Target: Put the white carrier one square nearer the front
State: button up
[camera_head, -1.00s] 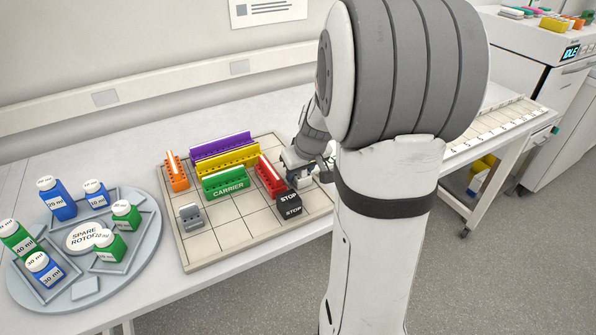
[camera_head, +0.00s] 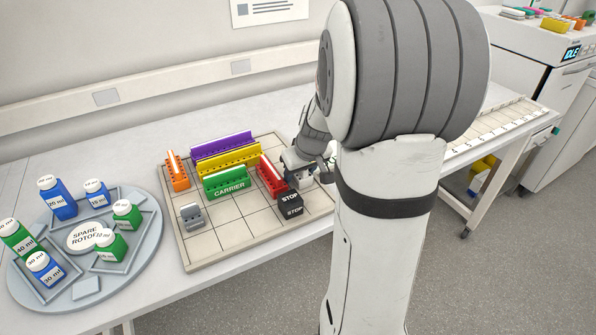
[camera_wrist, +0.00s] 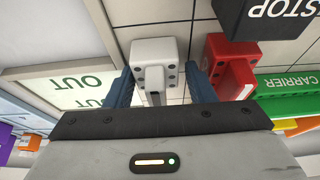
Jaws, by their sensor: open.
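The white carrier (camera_wrist: 153,52) shows in the wrist view, between the two blue-grey fingers of my gripper (camera_wrist: 159,82). The fingers stand apart, one on each side of it, with narrow gaps. In the head view my gripper (camera_head: 304,172) is low over the right part of the gridded board (camera_head: 232,230), just right of the red carrier. The white carrier is mostly hidden there by my gripper and arm.
The red carrier (camera_wrist: 230,65) is close beside one finger. The black STOP block (camera_head: 290,203) stands in front of the red carrier. Front squares look clear.

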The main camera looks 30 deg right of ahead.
jog(key=v, duration=1.2)
jog(key=shift+g, duration=0.4)
jog(key=s+a, duration=0.1)
jog(key=a, duration=0.1)
jog(key=s+a, duration=0.2)
jog(key=a, duration=0.1)
jog(key=s+a+f, duration=0.1)
jog(key=s+a, duration=0.1)
jog(key=shift+a, duration=0.25)
jog(key=s+a+f+g, duration=0.1)
jog(key=s+a+f, duration=0.2)
jog(key=s+a, duration=0.4)
jog(key=s, duration=0.2)
jog(key=shift+s+f, duration=0.15)
jog(key=shift+s, duration=0.1)
